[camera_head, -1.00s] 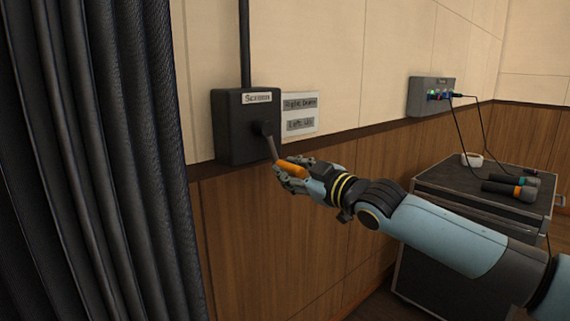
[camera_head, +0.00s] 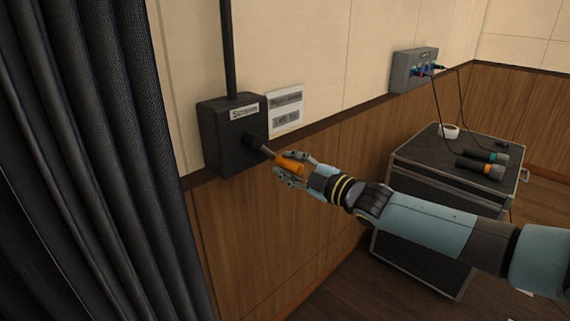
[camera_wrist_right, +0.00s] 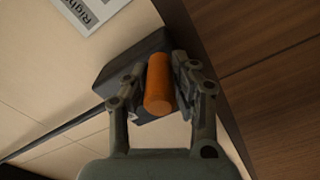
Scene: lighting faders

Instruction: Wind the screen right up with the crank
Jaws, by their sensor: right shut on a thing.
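The black crank box (camera_head: 222,150) labelled for the screen is fixed to the wall in the head view. Its crank arm (camera_head: 264,152) points right and slightly down from the hub. The orange crank handle (camera_head: 290,164) is at the arm's outer end. My right gripper (camera_head: 287,174) is shut on the handle. In the right wrist view the orange handle (camera_wrist_right: 159,84) lies between the two fingers of the gripper (camera_wrist_right: 160,88), with the dark box (camera_wrist_right: 125,68) behind it. The screen itself and my left gripper are not in view.
A direction sign (camera_head: 286,108) is beside the box. A dark curtain (camera_head: 90,170) hangs at the left. A grey socket box (camera_head: 414,70) with cables is farther right, above a black case (camera_head: 420,165) bearing microphones (camera_head: 480,170) and a white cup (camera_head: 448,131).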

